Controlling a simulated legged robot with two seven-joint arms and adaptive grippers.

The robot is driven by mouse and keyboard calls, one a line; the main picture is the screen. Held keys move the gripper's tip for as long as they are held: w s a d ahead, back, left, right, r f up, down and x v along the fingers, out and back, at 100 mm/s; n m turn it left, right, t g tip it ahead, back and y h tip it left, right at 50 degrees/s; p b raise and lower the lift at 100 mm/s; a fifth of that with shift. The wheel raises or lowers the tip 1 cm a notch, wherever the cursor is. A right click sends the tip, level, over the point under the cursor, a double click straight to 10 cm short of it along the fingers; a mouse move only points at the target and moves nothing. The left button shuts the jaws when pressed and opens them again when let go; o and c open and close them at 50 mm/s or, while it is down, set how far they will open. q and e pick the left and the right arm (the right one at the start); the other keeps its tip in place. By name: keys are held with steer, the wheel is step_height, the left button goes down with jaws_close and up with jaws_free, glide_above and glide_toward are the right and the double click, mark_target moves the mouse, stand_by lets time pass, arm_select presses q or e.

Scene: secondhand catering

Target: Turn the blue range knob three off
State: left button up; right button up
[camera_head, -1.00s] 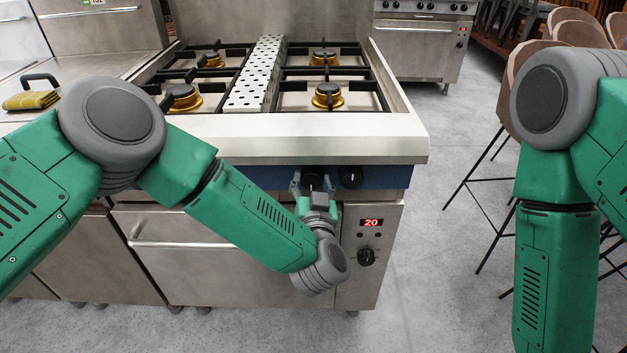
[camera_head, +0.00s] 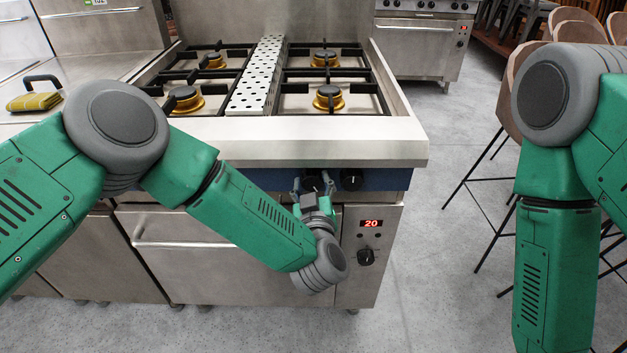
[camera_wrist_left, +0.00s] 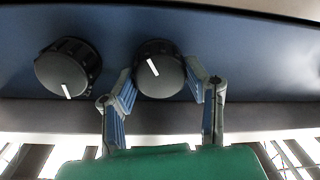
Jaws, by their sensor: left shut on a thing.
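The stove's blue front panel (camera_head: 385,179) carries black knobs. My left gripper (camera_head: 313,186) has its fingers on either side of one black knob (camera_head: 311,181), left of another black knob (camera_head: 351,179). In the left wrist view my gripper (camera_wrist_left: 164,98) is shut on the held knob (camera_wrist_left: 160,78), whose white mark points up and slightly left in that picture. The free knob (camera_wrist_left: 67,70) beside it has its mark towards the bottom of that picture. My left forearm hides the panel's left part. My right arm shows at the right, but its gripper is out of view.
The stove top (camera_head: 300,139) has several burners and a perforated middle strip (camera_head: 258,75). Below the panel are a red "20" display (camera_head: 370,223) and another knob (camera_head: 366,257). Stools (camera_head: 508,95) stand at the right.

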arm_select(q)
steer(key=n, duration=0.4)
steer(key=shift+w+a+r+n, duration=0.1)
steer(key=shift+w+a+n, duration=0.1)
steer(key=shift+a+n, duration=0.1)
steer(key=n, duration=0.3)
steer(key=shift+n, duration=0.3)
steer(key=n+h, duration=0.1)
steer(key=n, duration=0.2)
steer(key=shift+f, duration=0.2)
steer(key=n+b, duration=0.1)
steer(key=n, duration=0.2)
steer(key=shift+f+n, duration=0.1)
steer(key=shift+n, duration=0.3)
steer(key=n+b, duration=0.2)
steer(key=n, duration=0.1)
steer(key=shift+f+h, duration=0.1)
steer(key=shift+h, duration=0.2)
steer(key=n+b, duration=0.2)
steer(key=n, duration=0.1)
steer(key=shift+f+n, duration=0.15)
steer(key=shift+n, duration=0.25)
steer(key=n+b, duration=0.3)
steer(key=n, duration=0.1)
steer(key=shift+s+f, duration=0.1)
steer(key=shift+f, duration=0.05)
steer(key=shift+d+n+b, duration=0.1)
steer(key=shift+n+b, duration=0.95)
steer(key=shift+n, duration=0.45)
